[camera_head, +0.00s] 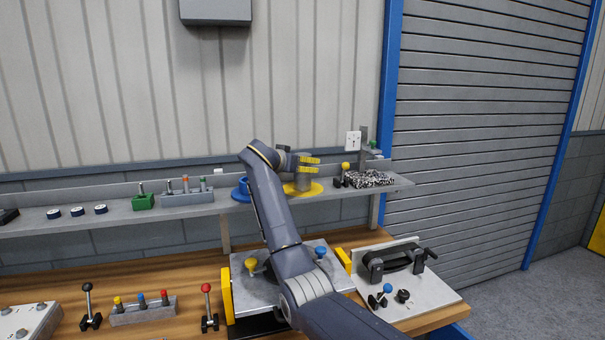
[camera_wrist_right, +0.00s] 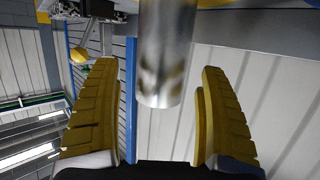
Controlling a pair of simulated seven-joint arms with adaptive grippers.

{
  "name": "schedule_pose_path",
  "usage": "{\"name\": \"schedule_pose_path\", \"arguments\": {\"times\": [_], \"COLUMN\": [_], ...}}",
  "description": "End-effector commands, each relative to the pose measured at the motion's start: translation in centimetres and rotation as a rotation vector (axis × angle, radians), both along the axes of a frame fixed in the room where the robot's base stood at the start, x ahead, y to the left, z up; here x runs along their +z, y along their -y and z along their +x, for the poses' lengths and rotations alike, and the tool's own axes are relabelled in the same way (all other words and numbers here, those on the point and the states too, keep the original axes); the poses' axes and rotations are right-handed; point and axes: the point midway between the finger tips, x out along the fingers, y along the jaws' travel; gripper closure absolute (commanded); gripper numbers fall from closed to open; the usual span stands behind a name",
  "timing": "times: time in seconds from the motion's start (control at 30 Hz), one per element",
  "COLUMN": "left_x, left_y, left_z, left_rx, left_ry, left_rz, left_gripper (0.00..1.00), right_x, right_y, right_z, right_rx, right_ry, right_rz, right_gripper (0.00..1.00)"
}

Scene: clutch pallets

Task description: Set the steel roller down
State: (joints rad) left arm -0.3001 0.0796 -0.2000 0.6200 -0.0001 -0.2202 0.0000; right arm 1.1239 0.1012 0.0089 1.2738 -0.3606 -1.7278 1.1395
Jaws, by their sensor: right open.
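The steel roller (camera_head: 303,183) is a shiny grey cylinder standing upright on the yellow round base (camera_head: 289,189) on the shelf. My right gripper (camera_head: 316,164) is at the roller's upper part and hides some of it. In the right wrist view the roller (camera_wrist_right: 163,60) reaches in from the top between the two yellow fingers of my right gripper (camera_wrist_right: 160,85). The fingers are open, with a visible gap on each side of the roller. My left gripper is not in view.
On the shelf (camera_head: 110,227), a blue round base (camera_head: 240,194) is left of the roller and a speckled block (camera_head: 370,179) is right of it. A yellow-knobbed lever (camera_head: 346,168) stands close on the right. Below, the wooden bench (camera_head: 190,268) carries fixtures and levers.

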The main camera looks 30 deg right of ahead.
Motion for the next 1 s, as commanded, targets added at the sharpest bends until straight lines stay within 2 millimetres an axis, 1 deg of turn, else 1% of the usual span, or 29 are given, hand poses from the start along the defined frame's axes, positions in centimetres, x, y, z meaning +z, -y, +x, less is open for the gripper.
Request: {"name": "schedule_pose_path", "arguments": {"times": [0.1, 0.2, 0.53, 1.0], "left_x": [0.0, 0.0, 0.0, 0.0], "left_y": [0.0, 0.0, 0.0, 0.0], "left_z": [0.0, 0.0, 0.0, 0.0], "left_rx": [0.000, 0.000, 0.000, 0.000], "left_ry": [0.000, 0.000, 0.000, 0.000], "left_rz": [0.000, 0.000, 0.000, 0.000], "left_gripper": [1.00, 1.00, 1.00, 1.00], "right_x": [-0.3, -0.5, -0.6, -0.6], "right_y": [1.1, 1.5, 1.7, 1.7], "right_z": [0.6, 0.9, 1.0, 1.0], "right_rx": [0.000, 0.000, 0.001, 0.001], "right_ry": [-0.001, -0.001, 0.000, -0.001], "right_rz": [-0.003, 0.000, 0.000, 0.000], "right_gripper": [0.22, 0.22, 0.22, 0.77]}}
